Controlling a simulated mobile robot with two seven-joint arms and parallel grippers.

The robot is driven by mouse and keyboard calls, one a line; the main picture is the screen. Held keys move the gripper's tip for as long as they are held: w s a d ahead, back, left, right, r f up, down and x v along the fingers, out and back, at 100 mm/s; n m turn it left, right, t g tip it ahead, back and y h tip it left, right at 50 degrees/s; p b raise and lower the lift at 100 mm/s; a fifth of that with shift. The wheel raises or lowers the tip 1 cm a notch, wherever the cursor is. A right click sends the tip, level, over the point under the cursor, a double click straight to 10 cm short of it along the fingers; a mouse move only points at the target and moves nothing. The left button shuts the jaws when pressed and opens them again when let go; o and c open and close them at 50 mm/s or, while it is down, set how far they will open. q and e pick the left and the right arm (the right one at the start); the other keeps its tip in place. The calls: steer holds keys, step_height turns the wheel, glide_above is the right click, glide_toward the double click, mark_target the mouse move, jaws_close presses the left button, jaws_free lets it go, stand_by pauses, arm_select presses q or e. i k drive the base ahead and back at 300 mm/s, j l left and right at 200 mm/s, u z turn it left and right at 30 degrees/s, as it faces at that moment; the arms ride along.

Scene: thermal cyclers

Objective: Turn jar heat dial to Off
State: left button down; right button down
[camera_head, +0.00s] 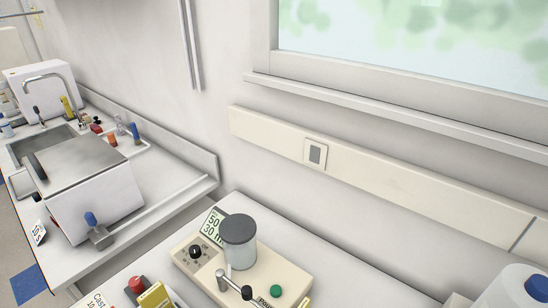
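A beige heating unit (290,268) stands on the near bench at the bottom middle. It bears a clear jar (242,258) with a dark grey lid (238,229). A black dial (195,252) with small marks around it sits on the unit's left part, and its pointer setting is too small to read. A tilted display (212,228) behind the dial shows "50" and "30" with a cut-off unit. A green knob (275,291) and a metal lever with black ends (235,287) are at the unit's front. Neither of my grippers is in view.
A red knob (136,284) and a yellow labelled block (156,297) lie left of the unit. A white roll-like object (518,286) stands at the bottom right. A boxy metal-topped device (95,200) stands on the left counter. The bench right of the unit is clear.

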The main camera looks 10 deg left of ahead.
mark_target(194, 251)
steer(key=u, duration=0.85)
steer(key=i+j+z, duration=0.1)
steer(key=j, duration=0.25)
steer(key=i+j+z, duration=0.15)
steer(key=i+j, duration=0.15)
steer(key=i+j+z, duration=0.1)
steer(key=j, duration=0.35)
steer(key=i+j+z, duration=0.15)
steer(key=j, duration=0.25)
steer(key=i+j+z, duration=0.1)
steer(key=j, duration=0.3)
steer(key=i+j+z, duration=0.1)
steer(key=j, duration=0.35)
steer(key=i+j+z, duration=0.15)
steer(key=j, duration=0.25)
steer(key=i, duration=0.05)
